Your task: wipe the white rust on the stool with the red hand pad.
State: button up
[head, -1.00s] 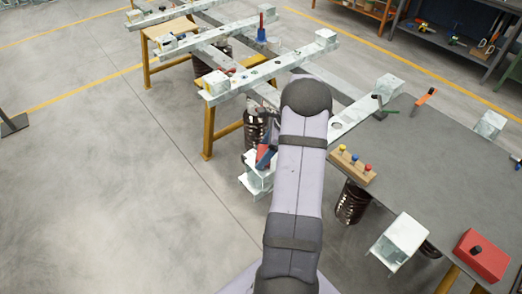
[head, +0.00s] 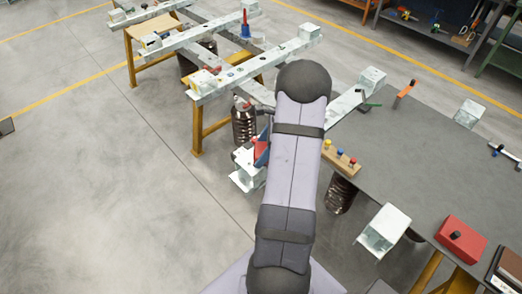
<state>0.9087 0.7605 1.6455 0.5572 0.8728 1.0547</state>
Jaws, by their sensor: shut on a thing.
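My arm reaches away from me up the middle of the head view, and its own links cover most of the wrist. A small part of my gripper (head: 243,154) shows at the left of the arm. A red and blue piece, seemingly the red hand pad (head: 262,151), shows beside the arm there, and my gripper is shut on it. Right below is a pale galvanised steel piece (head: 246,180), which looks like the stool. Whether the pad touches it cannot be told. White rust on it is too small to make out.
Pale steel beams (head: 260,62) on yellow trestles (head: 197,128) stand behind, with dark ribbed insulators (head: 243,122) below. A grey table (head: 430,150) at the right holds a wooden block of coloured pegs (head: 341,160) and a red box (head: 461,238).

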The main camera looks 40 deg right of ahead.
jog(key=shift+r+p, duration=1.2)
jog(key=shift+r, duration=0.5)
jog(key=shift+f, duration=0.1)
